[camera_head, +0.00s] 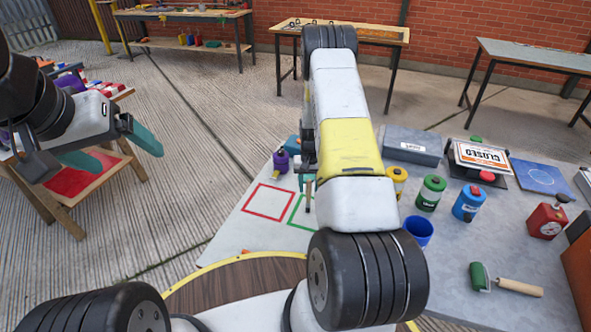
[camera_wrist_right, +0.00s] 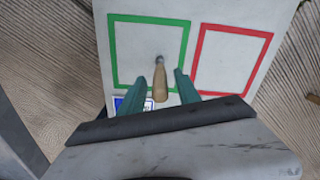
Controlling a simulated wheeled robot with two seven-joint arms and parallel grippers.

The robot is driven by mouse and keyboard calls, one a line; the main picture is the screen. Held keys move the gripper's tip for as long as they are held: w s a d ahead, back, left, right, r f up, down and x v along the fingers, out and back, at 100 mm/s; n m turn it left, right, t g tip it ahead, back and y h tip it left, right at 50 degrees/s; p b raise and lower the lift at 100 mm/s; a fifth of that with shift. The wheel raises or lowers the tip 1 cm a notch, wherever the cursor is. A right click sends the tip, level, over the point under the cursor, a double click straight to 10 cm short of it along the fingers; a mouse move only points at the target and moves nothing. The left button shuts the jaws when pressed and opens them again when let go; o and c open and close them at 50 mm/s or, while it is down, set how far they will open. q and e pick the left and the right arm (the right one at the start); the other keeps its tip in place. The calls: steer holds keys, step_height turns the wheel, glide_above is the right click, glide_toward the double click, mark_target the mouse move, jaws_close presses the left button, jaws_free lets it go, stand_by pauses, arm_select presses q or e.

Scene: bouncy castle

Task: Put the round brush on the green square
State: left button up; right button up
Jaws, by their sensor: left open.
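A wooden-handled brush (camera_wrist_right: 160,85) with a metal collar shows between the fingers of my right gripper (camera_wrist_right: 162,75) in the right wrist view. A gap shows on each side of the handle. The bristles are not clear. The brush appears over the green square (camera_wrist_right: 180,22), an outline on the grey table; I cannot tell whether it touches the surface. In the head view my right arm hides much of the green square (camera_head: 293,220), and my right gripper (camera_head: 309,187) is mostly hidden. My left gripper (camera_head: 112,150) is open and empty, off the table to the left.
A red square (camera_head: 268,201) lies beside the green one. A purple bottle (camera_head: 281,161), paint cans (camera_head: 431,193), a blue cup (camera_head: 418,232) and a roller (camera_head: 480,276) stand or lie on the table. A wooden stand (camera_head: 132,165) is near my left gripper.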

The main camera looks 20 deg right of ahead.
step_height(320, 180, up, 12)
steer(key=shift+f, duration=0.25)
steer(key=s+a+r+n+t, duration=0.1)
steer(key=s+a+r, duration=0.2)
steer(key=r, duration=0.5)
steer(key=s+a+r+t+y, duration=0.1)
steer(key=s+a+r, duration=0.15)
steer(key=r, duration=0.65)
steer(key=s+a+r+n+t, duration=0.1)
steer(key=s+a+r, duration=0.25)
steer(key=r, duration=0.45)
steer(key=s+a+r+n+t, duration=0.1)
steer(key=s+r, duration=0.3)
steer(key=s, duration=0.6)
steer(key=s+a+r+n+t+y, duration=0.1)
steer(key=s+a+r, duration=0.3)
steer(key=s, duration=0.6)
steer(key=shift+r+t, duration=0.2)
steer(key=shift+t, duration=0.4)
steer(key=shift+a, duration=0.1)
